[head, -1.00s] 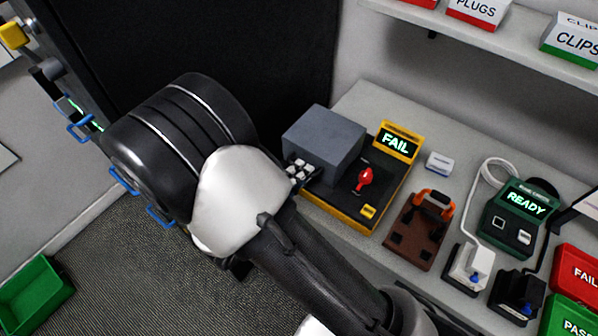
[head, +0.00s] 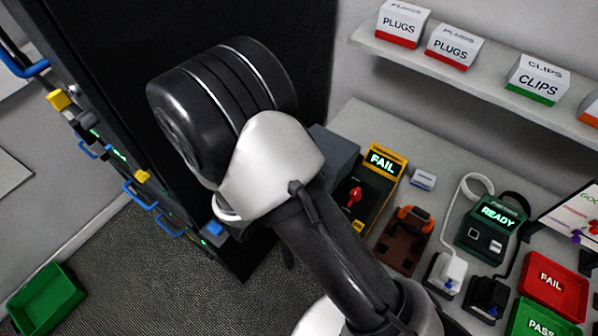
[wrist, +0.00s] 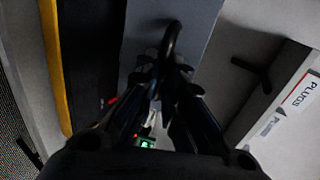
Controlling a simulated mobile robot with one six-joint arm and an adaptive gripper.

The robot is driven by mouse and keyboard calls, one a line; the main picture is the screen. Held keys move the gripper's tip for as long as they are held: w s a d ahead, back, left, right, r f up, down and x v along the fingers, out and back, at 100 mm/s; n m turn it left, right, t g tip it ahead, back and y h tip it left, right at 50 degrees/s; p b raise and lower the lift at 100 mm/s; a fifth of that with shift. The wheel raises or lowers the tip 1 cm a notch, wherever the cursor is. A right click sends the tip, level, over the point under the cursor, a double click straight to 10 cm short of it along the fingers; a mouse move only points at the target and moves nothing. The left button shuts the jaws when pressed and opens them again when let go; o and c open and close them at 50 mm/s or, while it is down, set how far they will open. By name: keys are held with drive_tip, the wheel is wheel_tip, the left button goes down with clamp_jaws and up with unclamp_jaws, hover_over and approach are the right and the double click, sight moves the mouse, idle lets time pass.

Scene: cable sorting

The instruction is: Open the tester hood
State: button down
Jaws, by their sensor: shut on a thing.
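The tester (head: 378,195) is a black and yellow box on the bench with a lit FAIL display (head: 382,161) and a red lever (head: 354,196). Its grey hood (head: 338,152) shows only in part in the head view, because my arm covers the rest. In the wrist view the grey hood (wrist: 205,18) fills the top middle, with a dark curved handle (wrist: 173,38) in front of it. My gripper (wrist: 168,76) is shut on this handle. The head view hides my gripper behind my arm. How far the hood is raised I cannot tell.
A brown fixture with orange clamp (head: 404,240) and a green READY unit (head: 490,228) stand right of the tester. Red FAIL (head: 552,285) and green PASS bins (head: 540,322) lie at the lower right. A shelf (head: 450,72) with boxes hangs above. A dark cabinet stands left.

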drive_tip(key=w+d+r+g+y+p, duration=0.1)
drive_tip(key=w+r+p, duration=0.1)
drive_tip(key=p, duration=0.2)
drive_tip(key=w+d+r+g+y+p, duration=0.1)
drive_tip(key=w+d+r+g+p, duration=0.1)
drive_tip(key=p, duration=0.3)
drive_tip(key=w+d+r+g+y+p, duration=0.1)
drive_tip(key=w+d+r+p, duration=0.1)
drive_tip(key=p, duration=0.3)
drive_tip(key=shift+w+r+g+y, duration=0.15)
drive_tip(key=shift+r+g+y, duration=0.15)
drive_tip(key=shift+r, duration=0.55)
drive_tip(key=w+d+r+p, duration=0.1)
drive_tip(key=w+d+p, duration=0.4)
drive_tip(key=w, duration=0.3)
drive_tip(key=shift+d+p, duration=0.4)
drive_tip(key=shift+d, duration=0.15)
drive_tip(key=shift+r, duration=0.1)
drive_tip(key=c, duration=1.7)
unclamp_jaws()
drive_tip(key=v, duration=1.2)
drive_tip(key=shift+s, duration=0.15)
